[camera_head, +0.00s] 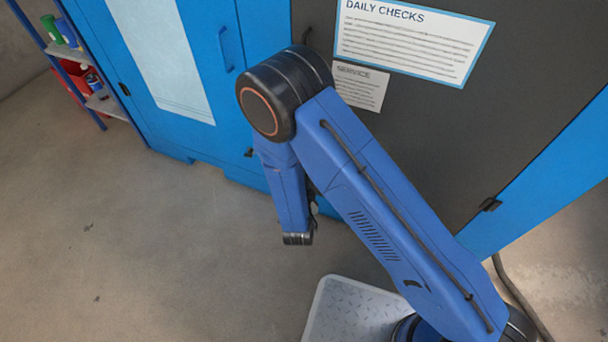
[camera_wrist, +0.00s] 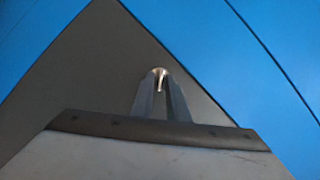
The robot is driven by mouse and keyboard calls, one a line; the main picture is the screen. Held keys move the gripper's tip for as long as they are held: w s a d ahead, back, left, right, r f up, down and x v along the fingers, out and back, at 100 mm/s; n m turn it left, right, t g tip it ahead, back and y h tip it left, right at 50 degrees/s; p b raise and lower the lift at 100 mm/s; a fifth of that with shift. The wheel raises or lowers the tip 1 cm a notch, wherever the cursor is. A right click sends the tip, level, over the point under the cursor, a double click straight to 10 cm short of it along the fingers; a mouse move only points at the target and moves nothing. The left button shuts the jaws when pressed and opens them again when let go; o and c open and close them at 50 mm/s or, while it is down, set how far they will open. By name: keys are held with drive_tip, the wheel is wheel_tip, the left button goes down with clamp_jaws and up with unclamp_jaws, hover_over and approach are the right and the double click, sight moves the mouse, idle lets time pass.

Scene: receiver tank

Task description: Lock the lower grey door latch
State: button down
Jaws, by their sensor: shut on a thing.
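The dark grey door (camera_head: 440,130) fills the right of the head view, and its grey face also shows in the wrist view (camera_wrist: 95,75). In the wrist view my gripper (camera_wrist: 160,76) points at the door's lower part, near blue frame edges. Its two fingers are shut on a small, shiny metal piece, the lower latch (camera_wrist: 160,79). Only the latch's bright tip shows between the fingers, so I cannot tell its turn angle. In the head view my arm hides the gripper and the latch.
A blue cabinet door (camera_head: 170,60) with a handle (camera_head: 228,50) stands left of the grey door. Open concrete floor (camera_head: 130,240) lies to the left.

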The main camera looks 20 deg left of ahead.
drive_tip(key=shift+d+f+m+t+y, duration=0.15)
drive_tip(key=shift+m+t+y, duration=0.35)
drive_tip(key=shift+m, duration=1)
drive_tip(key=shift+f+m+t+y, duration=0.2)
drive_tip(key=shift+m+t+y, duration=0.3)
drive_tip(key=shift+m, duration=1)
drive_tip(key=c, duration=1.9)
unclamp_jaws()
drive_tip(key=v, duration=1.7)
drive_tip(key=shift+s, duration=0.25)
drive_tip(key=shift+f, duration=0.1)
